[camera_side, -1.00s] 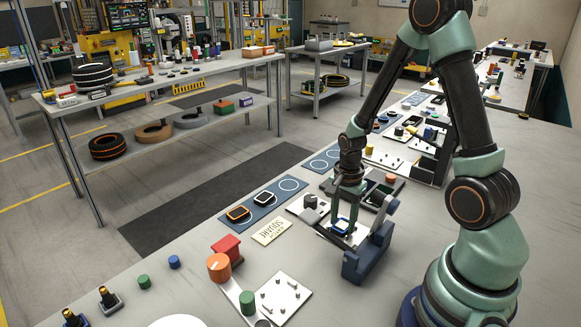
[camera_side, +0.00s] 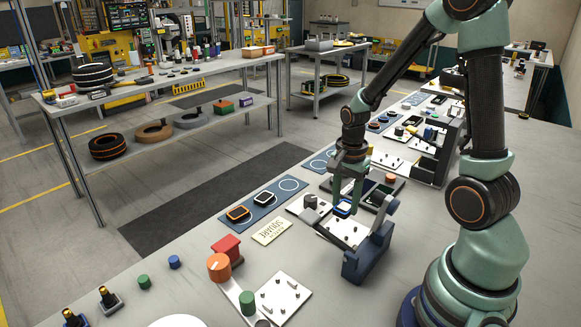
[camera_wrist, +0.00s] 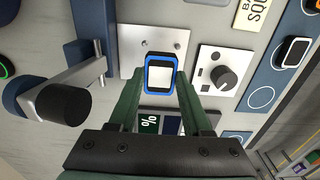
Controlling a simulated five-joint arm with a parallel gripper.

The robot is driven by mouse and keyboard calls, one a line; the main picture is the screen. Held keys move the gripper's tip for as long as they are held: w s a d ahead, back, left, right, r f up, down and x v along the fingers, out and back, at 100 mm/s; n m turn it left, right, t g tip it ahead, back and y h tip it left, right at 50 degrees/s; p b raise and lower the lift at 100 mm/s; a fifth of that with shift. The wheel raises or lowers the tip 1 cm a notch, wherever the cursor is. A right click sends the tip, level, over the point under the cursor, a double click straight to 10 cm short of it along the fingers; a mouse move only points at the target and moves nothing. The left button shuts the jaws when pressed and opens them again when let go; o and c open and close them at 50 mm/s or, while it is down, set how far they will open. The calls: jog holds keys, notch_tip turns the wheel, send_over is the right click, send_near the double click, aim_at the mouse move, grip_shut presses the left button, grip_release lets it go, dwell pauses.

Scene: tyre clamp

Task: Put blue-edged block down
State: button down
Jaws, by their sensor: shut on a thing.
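The blue-edged block (camera_side: 342,208) is a small rounded frame with a pale face, held between the fingertips of my gripper (camera_side: 348,204). In the wrist view the block (camera_wrist: 161,74) sits between the two green fingers of the gripper (camera_wrist: 160,84), with its pale face to the camera. The gripper is shut on it. In the side view the block appears above the white plate with pins (camera_side: 345,233); the same plate (camera_wrist: 130,47) is behind it in the wrist view. The fingers partly hide the block in the side view.
A blue clamp stand (camera_side: 362,262) with a dark cylinder (camera_wrist: 64,107) on its arm is close by. A knob plate (camera_wrist: 212,83) lies beside the white plate. A blue mat (camera_side: 276,194) holds an orange-edged block (camera_side: 238,213), a white-edged block (camera_side: 262,199) and a free circle.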

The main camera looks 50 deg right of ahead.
dwell(0.3)
jog(key=w+d+r, duration=0.3)
jog(key=w, duration=0.5)
jog(key=w+d+r, duration=0.2)
jog(key=w+r, duration=0.2)
jog(key=w, duration=0.4)
notch_tip(320, 180, up, 7)
send_over(286, 184)
notch_tip(286, 184, down, 20)
dwell(0.4)
jog(key=shift+c, duration=1.7)
grip_release()
jog(key=shift+f, duration=0.1)
